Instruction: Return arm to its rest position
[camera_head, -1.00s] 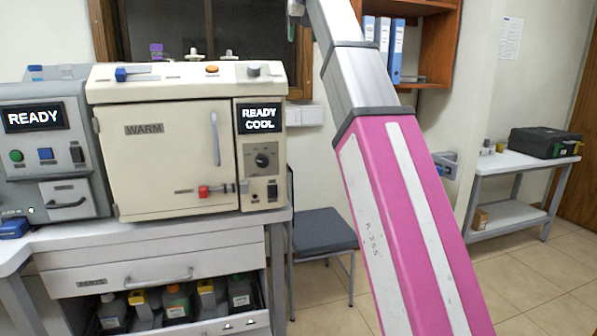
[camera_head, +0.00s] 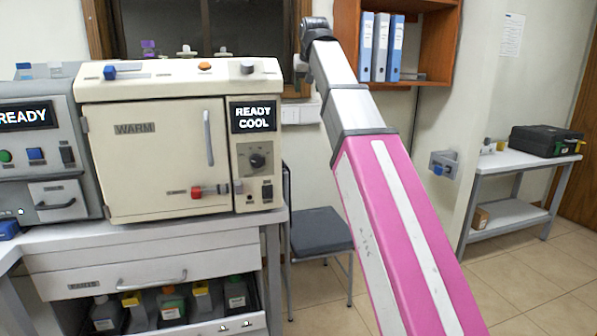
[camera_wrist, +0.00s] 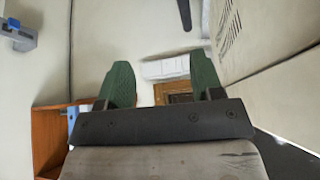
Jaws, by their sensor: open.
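My gripper (camera_wrist: 162,85) shows in the wrist view with its two green fingers spread apart and nothing between them. Beyond the fingers are a pale wall and white wall boxes (camera_wrist: 165,68). In the head view my pink and silver arm rises from the lower right toward the upper middle, in front of the wall and right of the cream oven. The gripper itself is hard to make out there, at or behind the arm's dark upper joint.
The cream oven (camera_head: 160,150) with a "READY COOL" display stands on the bench at left, its door shut. A grey machine (camera_head: 45,150) is beside it. A chair (camera_head: 320,232), a wooden shelf with blue binders (camera_head: 381,48) and a side table (camera_head: 515,160) stand around the arm.

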